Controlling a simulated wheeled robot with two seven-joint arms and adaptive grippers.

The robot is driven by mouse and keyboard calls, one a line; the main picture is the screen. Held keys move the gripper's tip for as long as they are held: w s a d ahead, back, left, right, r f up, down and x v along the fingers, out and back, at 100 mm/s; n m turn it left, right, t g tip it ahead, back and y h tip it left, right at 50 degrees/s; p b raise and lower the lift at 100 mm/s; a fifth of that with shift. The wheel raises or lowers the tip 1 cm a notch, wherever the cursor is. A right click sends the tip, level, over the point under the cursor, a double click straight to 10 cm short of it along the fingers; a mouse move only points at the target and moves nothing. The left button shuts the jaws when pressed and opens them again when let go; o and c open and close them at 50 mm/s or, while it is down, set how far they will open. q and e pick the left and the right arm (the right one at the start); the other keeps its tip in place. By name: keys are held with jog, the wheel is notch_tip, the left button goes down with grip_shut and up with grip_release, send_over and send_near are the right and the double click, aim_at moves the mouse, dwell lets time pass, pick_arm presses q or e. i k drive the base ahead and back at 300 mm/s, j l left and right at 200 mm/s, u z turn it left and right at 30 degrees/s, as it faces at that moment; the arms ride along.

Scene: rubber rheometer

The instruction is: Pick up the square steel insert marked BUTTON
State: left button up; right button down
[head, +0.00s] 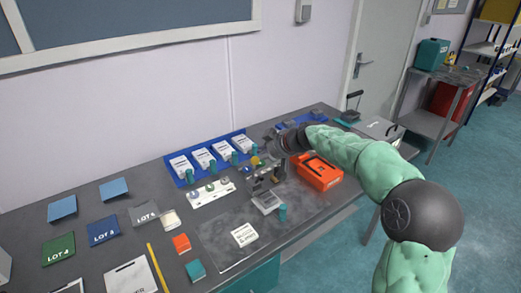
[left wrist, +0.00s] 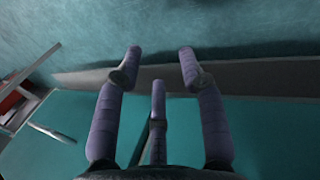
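I cannot make out the BUTTON mark on anything in the head view, so I cannot tell which piece is the square steel insert. A pale grey square piece (head: 267,201) lies in front of a small dark device at the middle of the bench. My right gripper (head: 284,140) is over the back of the bench, beyond the orange case; its fingers are too small and dark to tell if they are open or hold anything. My left gripper (left wrist: 160,62) shows in the left wrist view with its purple fingers spread and empty, away from the bench top.
The dark device (head: 262,178) stands between a blue tray (head: 177,181) of white packs and an orange case (head: 319,172). Teal cylinders stand nearby. A second blue tray (head: 316,118) is at the back right. Lot cards and a yellow strip (head: 158,268) lie at the left.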

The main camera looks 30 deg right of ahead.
aim_at(267, 200)
jog(key=k+l, duration=0.15)
jog(key=k, duration=0.35)
jog(key=k+l, duration=0.15)
jog(key=k, duration=0.35)
